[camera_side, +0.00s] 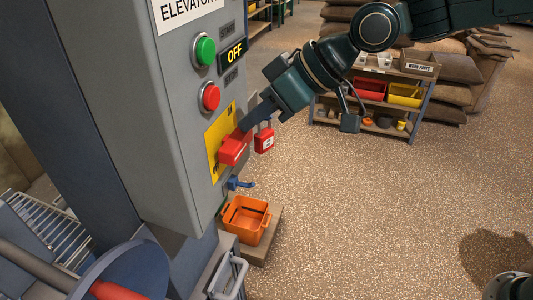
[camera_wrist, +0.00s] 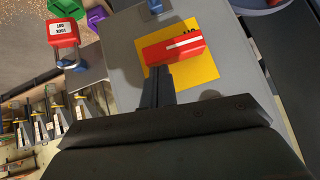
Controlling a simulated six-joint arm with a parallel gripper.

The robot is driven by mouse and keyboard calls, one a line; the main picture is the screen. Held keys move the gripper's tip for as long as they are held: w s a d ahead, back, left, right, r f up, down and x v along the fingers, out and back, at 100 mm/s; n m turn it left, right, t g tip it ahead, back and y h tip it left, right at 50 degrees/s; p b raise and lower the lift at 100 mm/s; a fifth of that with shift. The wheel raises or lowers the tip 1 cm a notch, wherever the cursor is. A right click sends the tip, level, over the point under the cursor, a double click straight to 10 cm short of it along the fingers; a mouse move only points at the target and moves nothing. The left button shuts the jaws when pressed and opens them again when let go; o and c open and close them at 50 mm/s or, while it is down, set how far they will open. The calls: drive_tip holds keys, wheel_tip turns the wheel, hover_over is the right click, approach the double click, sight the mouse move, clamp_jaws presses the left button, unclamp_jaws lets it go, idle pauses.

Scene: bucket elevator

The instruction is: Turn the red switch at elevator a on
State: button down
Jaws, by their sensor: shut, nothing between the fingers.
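The red switch (camera_side: 234,148) is a red handle on a yellow plate (camera_side: 217,137) on the grey elevator control box (camera_side: 172,88). In the wrist view the red switch (camera_wrist: 173,46) lies across the yellow plate with a white line on it. A display above it reads OFF (camera_side: 235,52). My gripper (camera_side: 245,122) is shut and empty, its tip right at the switch's upper edge. The shut fingers show in the wrist view (camera_wrist: 158,72) just beside the handle. They look in contact or nearly so; I cannot tell which.
A red padlock (camera_side: 264,139) hangs beside the switch. A green button (camera_side: 205,50) and a red button (camera_side: 210,96) sit above. A blue item (camera_side: 240,183) and an orange bin (camera_side: 246,218) are below. A shelf (camera_side: 372,100) stands behind; the floor to the right is clear.

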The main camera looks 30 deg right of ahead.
sight(251, 136)
drive_tip(key=f+m+g+y, duration=0.1)
drive_tip(key=y, duration=0.1)
drive_tip(key=w+d+f+m+g+y, duration=0.1)
drive_tip(key=m+g+y, duration=0.1)
drive_tip(key=f+m+g+y, duration=0.1)
drive_tip(key=f+y, duration=0.1)
drive_tip(key=shift+w+d+m+y, duration=0.25)
drive_tip(key=shift+m+y, duration=0.05)
drive_tip(key=shift+m, duration=0.1)
drive_tip(key=shift+s+a+f, duration=0.1)
drive_tip(key=shift+f, duration=0.4)
drive_tip(key=shift+s+a+f, duration=0.1)
drive_tip(key=shift+f, duration=0.5)
idle(0.5)
